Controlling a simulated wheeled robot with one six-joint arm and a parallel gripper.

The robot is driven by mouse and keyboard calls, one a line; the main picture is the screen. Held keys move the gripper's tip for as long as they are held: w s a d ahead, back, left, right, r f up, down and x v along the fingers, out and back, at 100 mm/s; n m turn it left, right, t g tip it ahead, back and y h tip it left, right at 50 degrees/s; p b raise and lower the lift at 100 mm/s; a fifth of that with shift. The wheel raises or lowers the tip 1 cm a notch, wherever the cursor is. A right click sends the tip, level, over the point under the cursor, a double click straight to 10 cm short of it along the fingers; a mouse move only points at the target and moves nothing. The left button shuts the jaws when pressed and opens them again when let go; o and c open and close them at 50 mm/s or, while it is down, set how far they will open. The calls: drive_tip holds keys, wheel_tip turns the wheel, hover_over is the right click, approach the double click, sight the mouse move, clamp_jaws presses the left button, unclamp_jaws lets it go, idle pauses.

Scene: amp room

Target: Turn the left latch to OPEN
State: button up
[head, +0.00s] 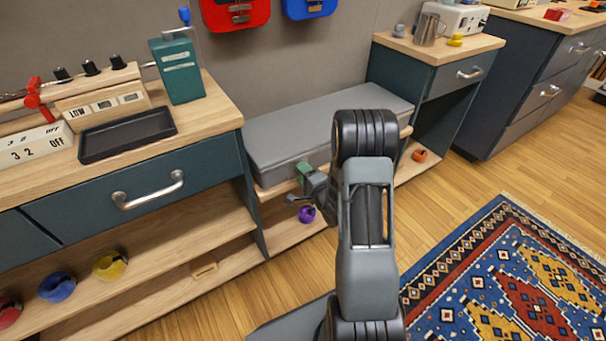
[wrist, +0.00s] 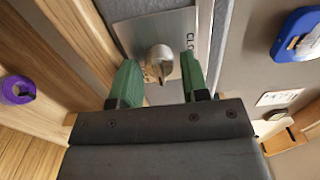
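In the wrist view, a metal plate (wrist: 128,37) carries a rounded metal latch knob (wrist: 158,62). Letters starting "CLO" show at the plate's right edge; the rest of the label is cut off or hidden. My gripper (wrist: 158,66) has green fingers, one on each side of the knob, with gaps visible between. It is open, and no firm contact shows. In the head view my gripper (head: 302,182) is at the front edge of the grey-cushioned bench (head: 300,125). The latch is hidden there behind my gripper and arm.
A left cabinet (head: 150,205) with a drawer handle and a right cabinet (head: 440,70) flank the bench. A purple ring-like object (head: 307,214) lies on the shelf under it. A patterned rug (head: 500,280) and open wood floor lie to the right.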

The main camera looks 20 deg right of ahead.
drive_tip(key=shift+o, duration=0.9)
drive_tip(key=s+d+p, duration=0.1)
drive_tip(key=s+p, duration=0.4)
drive_tip(key=s, duration=0.8)
drive_tip(key=shift+s+d, duration=0.3)
drive_tip(key=shift+s, duration=0.1)
drive_tip(key=shift+r, duration=0.1)
